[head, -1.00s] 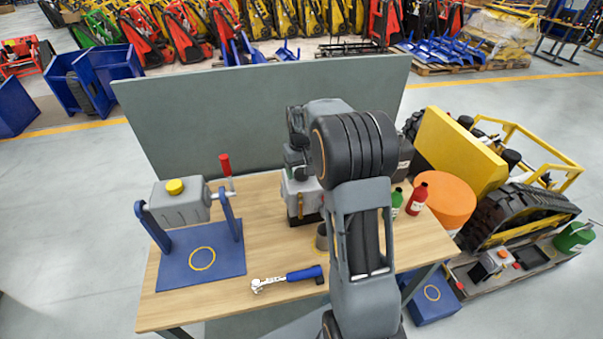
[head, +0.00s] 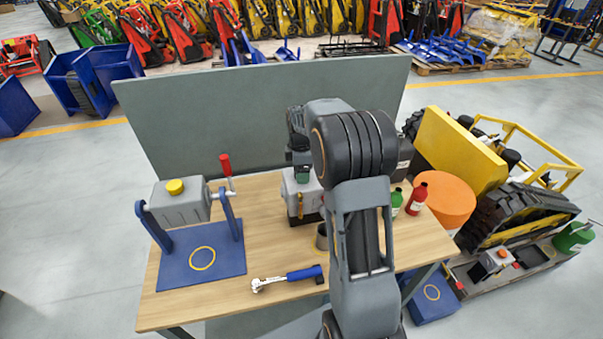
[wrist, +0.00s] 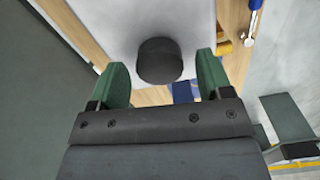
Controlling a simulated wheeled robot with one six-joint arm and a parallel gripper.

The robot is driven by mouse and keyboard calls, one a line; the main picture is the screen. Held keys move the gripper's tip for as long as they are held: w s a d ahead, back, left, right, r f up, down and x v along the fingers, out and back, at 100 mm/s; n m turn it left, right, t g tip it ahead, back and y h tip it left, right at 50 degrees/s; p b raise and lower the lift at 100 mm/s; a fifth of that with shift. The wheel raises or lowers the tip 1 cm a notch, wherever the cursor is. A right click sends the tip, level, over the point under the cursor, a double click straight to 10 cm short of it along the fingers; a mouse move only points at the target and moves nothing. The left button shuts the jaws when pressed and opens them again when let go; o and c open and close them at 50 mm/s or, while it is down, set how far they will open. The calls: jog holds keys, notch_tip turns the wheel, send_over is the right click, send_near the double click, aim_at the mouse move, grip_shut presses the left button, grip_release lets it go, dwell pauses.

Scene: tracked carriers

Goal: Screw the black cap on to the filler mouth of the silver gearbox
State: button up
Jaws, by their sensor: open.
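The silver gearbox (head: 301,201) stands on the workbench with a dark base, partly hidden by my arm. In the wrist view its pale top (wrist: 120,22) shows from above. The black cap (wrist: 160,60) sits upright at that top, and any mouth under it is hidden. My gripper (wrist: 161,72) is open, with one green finger on each side of the cap and a gap on both sides. In the head view my gripper (head: 302,176) is just above the gearbox, and the cap is hidden there.
A grey tank with a yellow cap (head: 175,187) hangs in a blue stand (head: 215,262) at left. A blue-handled tool (head: 290,279) lies near the bench's (head: 190,308) front edge. A small cup (head: 322,238) and red bottle (head: 417,198) flank my arm. A grey panel (head: 250,120) stands behind.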

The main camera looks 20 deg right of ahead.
jog(key=shift+n, duration=0.8)
jog(key=c, duration=0.7)
jog(key=m, duration=0.7)
jog(key=shift+m, duration=1.4)
